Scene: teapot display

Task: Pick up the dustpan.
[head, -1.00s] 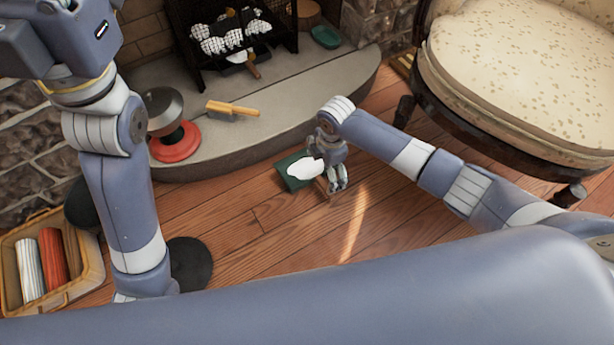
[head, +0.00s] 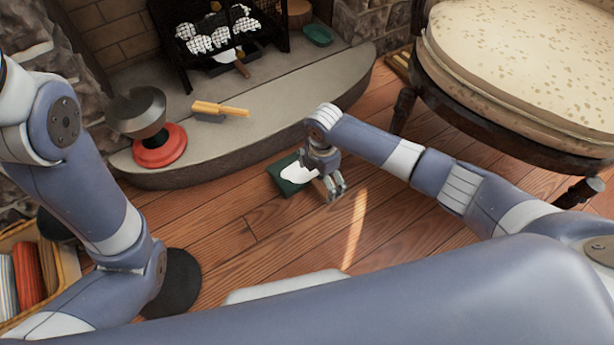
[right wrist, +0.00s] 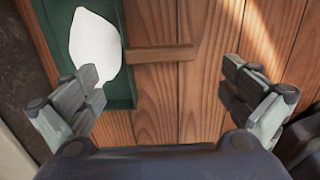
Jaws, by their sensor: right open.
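The dustpan is a green pan (head: 283,186) with a white patch in it and a wooden handle. It lies on the wooden floor in front of the hearth. My right gripper (head: 335,188) hangs over its handle side in the head view and hides part of it. In the right wrist view the handle (right wrist: 160,53) points right from the green pan (right wrist: 122,103). It lies between and beyond the open fingers of my right gripper (right wrist: 165,92), which hold nothing. My left gripper is out of view.
The stone hearth (head: 240,150) curves behind the dustpan, bearing a brush (head: 220,109), a red-based object (head: 160,146) and a green dish (head: 318,35). A cushioned chair (head: 520,70) stands at right, a basket (head: 68,265) at lower left. Floor right of the dustpan is clear.

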